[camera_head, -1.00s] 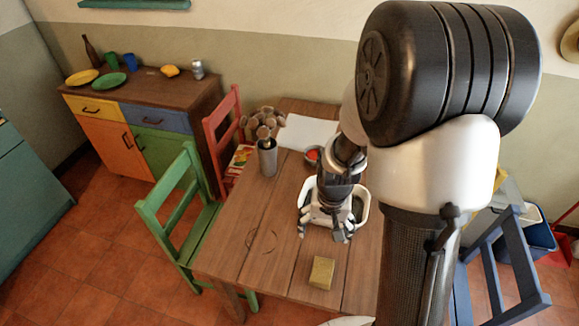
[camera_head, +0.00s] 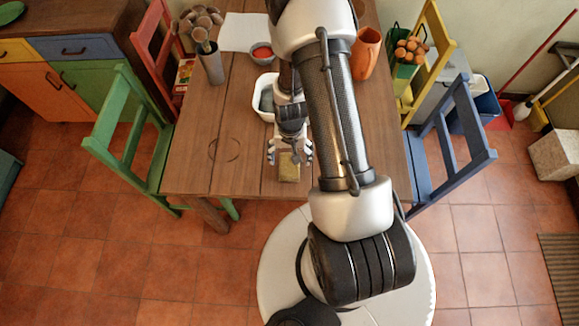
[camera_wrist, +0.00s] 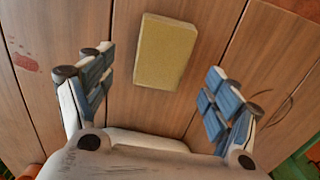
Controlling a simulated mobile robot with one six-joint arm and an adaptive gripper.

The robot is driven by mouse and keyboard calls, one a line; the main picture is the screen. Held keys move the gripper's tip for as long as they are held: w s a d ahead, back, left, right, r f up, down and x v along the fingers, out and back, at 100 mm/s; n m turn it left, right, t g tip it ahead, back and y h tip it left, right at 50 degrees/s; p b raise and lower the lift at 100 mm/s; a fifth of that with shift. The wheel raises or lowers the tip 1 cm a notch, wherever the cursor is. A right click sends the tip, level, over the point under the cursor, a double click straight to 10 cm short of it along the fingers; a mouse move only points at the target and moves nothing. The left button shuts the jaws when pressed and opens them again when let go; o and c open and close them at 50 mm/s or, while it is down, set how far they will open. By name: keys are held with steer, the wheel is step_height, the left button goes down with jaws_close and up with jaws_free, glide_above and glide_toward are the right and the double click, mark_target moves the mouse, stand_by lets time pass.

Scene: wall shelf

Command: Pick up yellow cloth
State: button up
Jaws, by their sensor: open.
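The yellow cloth (camera_head: 289,168) looks like a folded, block-shaped yellow piece lying on the wooden table near its front edge. It also shows in the wrist view (camera_wrist: 165,52), lying flat on the planks, upper middle. My gripper (camera_head: 290,152) is just beside and above the cloth in the head view. In the wrist view my gripper (camera_wrist: 155,92) is open and empty, its blue-padded fingers spread wide, with the cloth between and beyond them. The fingers do not seem to touch it.
A white basin (camera_head: 264,108) stands behind my gripper on the table (camera_head: 200,150). Green (camera_head: 125,150) and blue (camera_head: 450,150) chairs flank the table. The table's front left is clear.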

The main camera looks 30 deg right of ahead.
mark_target(290, 163)
step_height(290, 163, down, 6)
steer(key=shift+a+r+b, duration=0.1)
steer(key=shift+b, duration=0.8)
steer(key=shift+c, duration=0.6)
steer(key=c, duration=1)
steer(key=shift+r, duration=0.15)
step_height(290, 163, up, 20)
steer(key=p, duration=0.5)
